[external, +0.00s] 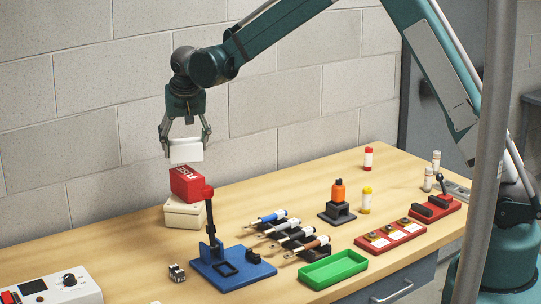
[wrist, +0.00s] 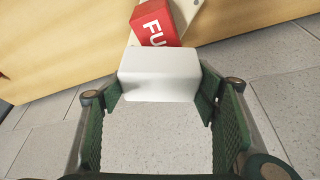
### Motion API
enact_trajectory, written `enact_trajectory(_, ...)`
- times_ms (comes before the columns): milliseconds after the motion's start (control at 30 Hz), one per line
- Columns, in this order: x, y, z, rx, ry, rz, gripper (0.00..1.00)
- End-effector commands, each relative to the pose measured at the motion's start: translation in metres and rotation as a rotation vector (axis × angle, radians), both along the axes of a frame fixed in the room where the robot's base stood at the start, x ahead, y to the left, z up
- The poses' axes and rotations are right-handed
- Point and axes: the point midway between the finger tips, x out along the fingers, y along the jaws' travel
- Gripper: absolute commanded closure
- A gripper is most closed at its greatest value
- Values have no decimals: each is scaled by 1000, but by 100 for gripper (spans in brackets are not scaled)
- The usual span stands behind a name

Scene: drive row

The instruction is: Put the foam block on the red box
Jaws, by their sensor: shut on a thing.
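My gripper (external: 186,143) is shut on the white foam block (external: 186,151), which is held level between the fingers. In the wrist view the block (wrist: 160,75) sits between the green finger pads of the gripper (wrist: 160,95). The red box (external: 186,184) with white lettering lies just below the block in the external view. It rests on a cream box (external: 183,216) near the wall side of the table. In the wrist view the red box (wrist: 153,22) shows beyond the block and partly hidden by it. A small gap seems to separate block and red box.
A blue stand with a red-topped post (external: 209,222) is close to the right of the boxes. Several tools lie on holders (external: 290,235) beside a green tray (external: 333,269). A white device (external: 55,287) stands at the front left. The wall (external: 60,140) is behind.

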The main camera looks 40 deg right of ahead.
Motion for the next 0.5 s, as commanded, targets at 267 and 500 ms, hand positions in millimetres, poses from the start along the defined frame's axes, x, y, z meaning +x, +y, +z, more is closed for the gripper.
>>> enact_trajectory(267, 0, 0, -11, 0, 0, 0, 48)
enact_trajectory(500, 0, 0, -34, 0, 0, 0, 48)
